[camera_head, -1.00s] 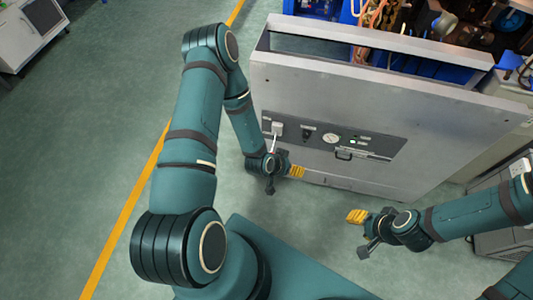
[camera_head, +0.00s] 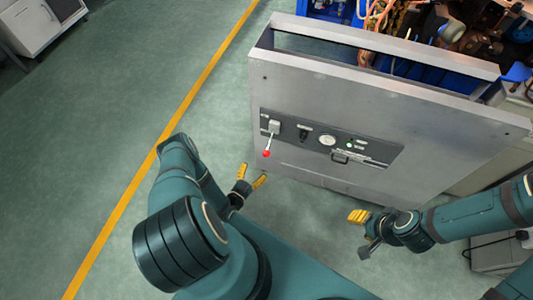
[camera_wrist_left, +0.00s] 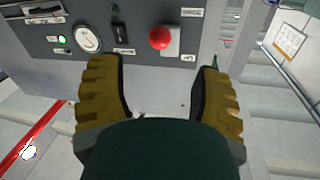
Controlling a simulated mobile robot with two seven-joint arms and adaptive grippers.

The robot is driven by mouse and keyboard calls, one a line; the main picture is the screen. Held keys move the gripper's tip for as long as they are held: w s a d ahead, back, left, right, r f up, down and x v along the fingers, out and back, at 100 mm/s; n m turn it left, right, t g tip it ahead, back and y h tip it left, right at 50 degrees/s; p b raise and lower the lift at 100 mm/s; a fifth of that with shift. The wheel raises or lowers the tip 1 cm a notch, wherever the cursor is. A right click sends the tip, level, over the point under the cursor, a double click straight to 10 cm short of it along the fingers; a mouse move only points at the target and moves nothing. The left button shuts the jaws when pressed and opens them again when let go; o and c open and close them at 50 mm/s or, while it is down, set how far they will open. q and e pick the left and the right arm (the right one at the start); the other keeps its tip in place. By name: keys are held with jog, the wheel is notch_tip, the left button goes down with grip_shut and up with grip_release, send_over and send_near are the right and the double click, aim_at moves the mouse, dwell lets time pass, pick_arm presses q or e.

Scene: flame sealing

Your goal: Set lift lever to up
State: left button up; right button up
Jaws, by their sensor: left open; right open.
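The lift lever (camera_head: 268,147) is a thin rod with a red ball tip on a light plate, at the left end of the dark control panel (camera_head: 372,149) on the grey machine. In the head view it hangs down and slightly left from its mount. In the left wrist view its red ball (camera_wrist_left: 160,38) shows beyond and between my fingers. My left gripper (camera_head: 253,177) is open and empty, below and left of the lever, apart from it; its yellow fingers also show in the wrist view (camera_wrist_left: 158,92). My right gripper (camera_head: 357,216) is open in front of the machine, away from the lever.
The panel also holds a round gauge (camera_head: 327,140), a black switch (camera_head: 304,133), a green light (camera_head: 350,141) and a handle (camera_head: 342,157). The grey machine front (camera_head: 300,90) stands upright. Green floor with a yellow line (camera_head: 150,172) lies free at left.

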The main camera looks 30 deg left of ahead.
aim_at(267, 152)
pick_arm(q)
jog(key=w+b, duration=0.1)
jog(key=w, duration=0.9)
jog(key=shift+w+a+b, duration=0.15)
jog(key=shift+a+b, duration=0.05)
jog(key=shift+b, duration=0.15)
grip_shut()
